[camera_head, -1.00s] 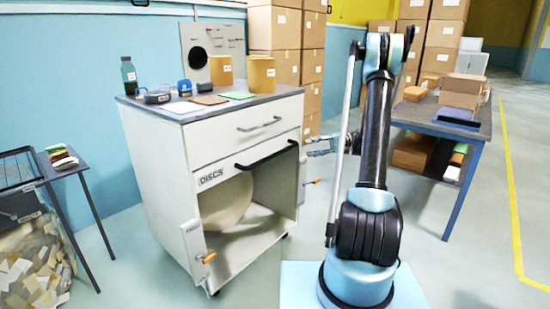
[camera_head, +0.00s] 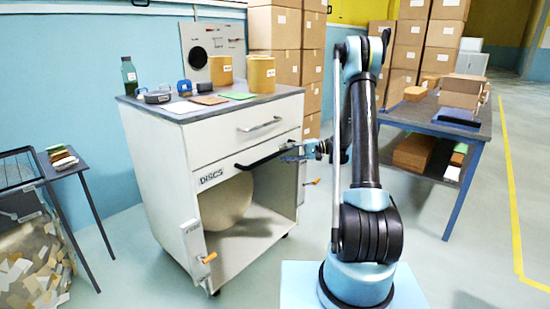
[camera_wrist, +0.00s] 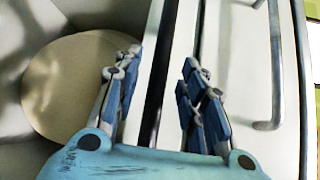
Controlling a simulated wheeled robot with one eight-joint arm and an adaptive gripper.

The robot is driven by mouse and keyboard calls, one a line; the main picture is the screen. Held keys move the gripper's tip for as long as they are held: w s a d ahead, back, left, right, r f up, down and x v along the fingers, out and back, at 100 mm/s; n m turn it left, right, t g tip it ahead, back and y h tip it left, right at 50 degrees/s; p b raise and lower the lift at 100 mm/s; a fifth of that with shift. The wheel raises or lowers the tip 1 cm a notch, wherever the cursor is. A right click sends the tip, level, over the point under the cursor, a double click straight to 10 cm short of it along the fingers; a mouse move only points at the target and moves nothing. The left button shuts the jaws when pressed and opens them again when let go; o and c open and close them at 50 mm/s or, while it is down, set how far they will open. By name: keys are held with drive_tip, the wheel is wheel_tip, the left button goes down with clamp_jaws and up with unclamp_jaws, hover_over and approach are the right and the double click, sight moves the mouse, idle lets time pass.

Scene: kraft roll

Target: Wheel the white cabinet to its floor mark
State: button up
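The white cabinet (camera_head: 160,175) stands on casters against the blue wall, left of my arm. Its front has a drawer with a grey handle (camera_head: 260,124), then a black bar handle (camera_head: 262,160) above an open bay labelled DISCS. My gripper (camera_head: 291,154) is at the right end of the black bar. In the wrist view my gripper (camera_wrist: 162,62) is open, and the black bar (camera_wrist: 163,75) runs between its fingers, with a gap visible on the right side. I cannot make out a floor mark for the cabinet.
A round tan disc (camera_head: 229,198) sits in the bay. Tubs (camera_head: 261,74), a bottle (camera_head: 129,76) and small items stand on the cabinet top. A small table (camera_head: 68,170) and scrap bin are left; a blue-legged table (camera_head: 455,187) is right. Floor beyond the yellow line (camera_head: 510,175) is clear.

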sight(279, 154)
drive_tip(key=shift+s+a+f, duration=0.15)
drive_tip(key=shift+a+f, duration=0.05)
drive_tip(key=shift+a, duration=1)
drive_tip(key=shift+s+a+f, duration=0.15)
drive_tip(key=shift+a, duration=1.05)
drive_tip(key=shift+c, duration=0.6)
clamp_jaws()
